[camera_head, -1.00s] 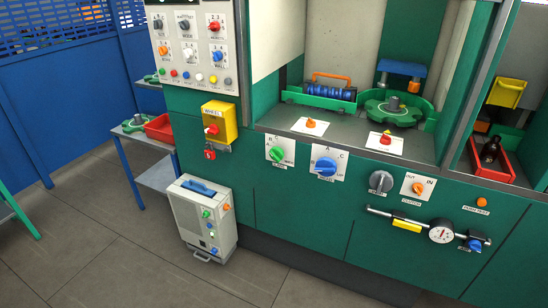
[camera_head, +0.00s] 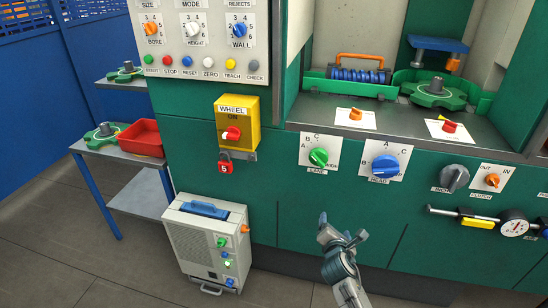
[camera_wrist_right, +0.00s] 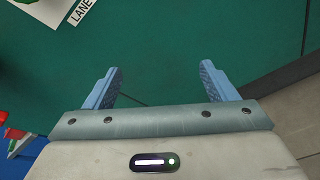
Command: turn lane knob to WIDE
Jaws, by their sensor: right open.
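The lane knob (camera_head: 319,157) is a round green knob on a white plate on the green front panel, with LANE printed beneath it. Letters A, B and C show around it, and a small word at its lower right is hard to read. I cannot tell exactly where the knob points. My right gripper (camera_head: 341,229) is open and empty, below the knob and apart from it. In the right wrist view its blue fingers (camera_wrist_right: 162,70) are spread before bare green panel; the LANE label (camera_wrist_right: 80,12) and plate corner show at the top left. My left gripper is not in view.
A blue HEAD knob (camera_head: 385,164) sits right of the lane knob. Farther right are a grey knob (camera_head: 454,178) and a gauge (camera_head: 513,227).

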